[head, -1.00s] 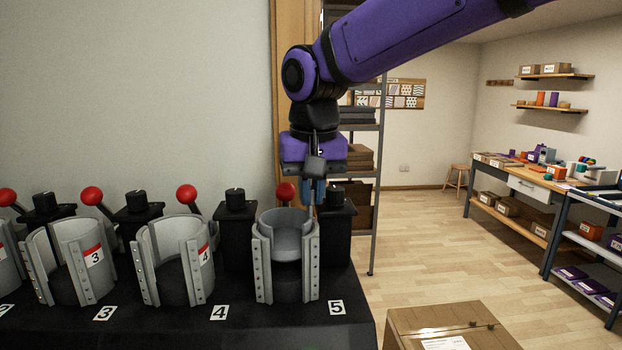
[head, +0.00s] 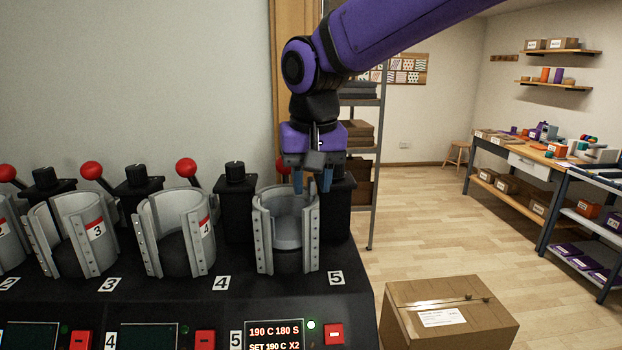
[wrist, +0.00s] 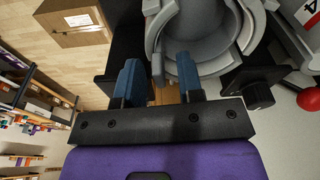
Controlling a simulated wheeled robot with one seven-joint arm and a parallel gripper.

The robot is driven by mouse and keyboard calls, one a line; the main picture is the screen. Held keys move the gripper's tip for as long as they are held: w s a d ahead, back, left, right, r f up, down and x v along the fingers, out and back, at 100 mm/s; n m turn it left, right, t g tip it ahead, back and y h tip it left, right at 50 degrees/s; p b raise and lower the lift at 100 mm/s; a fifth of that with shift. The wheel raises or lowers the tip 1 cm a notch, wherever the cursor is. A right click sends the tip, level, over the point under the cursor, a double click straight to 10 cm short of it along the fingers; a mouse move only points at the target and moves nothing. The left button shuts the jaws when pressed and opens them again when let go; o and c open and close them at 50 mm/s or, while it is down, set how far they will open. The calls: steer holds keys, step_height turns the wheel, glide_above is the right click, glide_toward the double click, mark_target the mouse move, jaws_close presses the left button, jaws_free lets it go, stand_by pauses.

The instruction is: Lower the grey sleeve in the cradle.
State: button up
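The grey sleeve (head: 287,234) stands upright in the cradle (head: 264,248) by the number 5 label. Its front wall shows through the cradle's front opening, with a dark gap below it. Its rim is near the height of the cradle's top edge. My gripper (head: 312,184) points down above the right side of this cradle. Its two blue fingers are apart, one on each side of the right wall's line. In the wrist view, the sleeve and cradle (wrist: 203,28) lie above the open fingers (wrist: 160,80). Whether the fingertips touch anything is unclear.
More cradles with red-ball levers stand to the left, including one labelled 4 (head: 174,250). A dark post with a knob stands close behind the gripper. A display (head: 274,336) is in front. A cardboard box (head: 450,312) stands at the right, with open floor beyond.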

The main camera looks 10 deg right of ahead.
steer(key=shift+r, duration=0.1)
step_height(320, 180, up, 10)
steer(key=s, duration=0.1)
steer(key=shift+s+r, duration=0.25)
steer(key=shift+s, duration=0.05)
steer(key=shift+d, duration=0.15)
stand_by(0.4)
steer(key=s+d+f+t, duration=0.1)
steer(key=s+d, duration=0.3)
steer(key=d, duration=0.3)
steer(key=s+d+f+t, duration=0.1)
steer(key=s+d+f, duration=0.15)
steer(key=d, duration=0.55)
steer(key=s+d+f+m+t, duration=0.1)
steer(key=s+d+f, duration=0.6)
steer(key=s+d, duration=0.2)
steer(key=shift+s, duration=0.95)
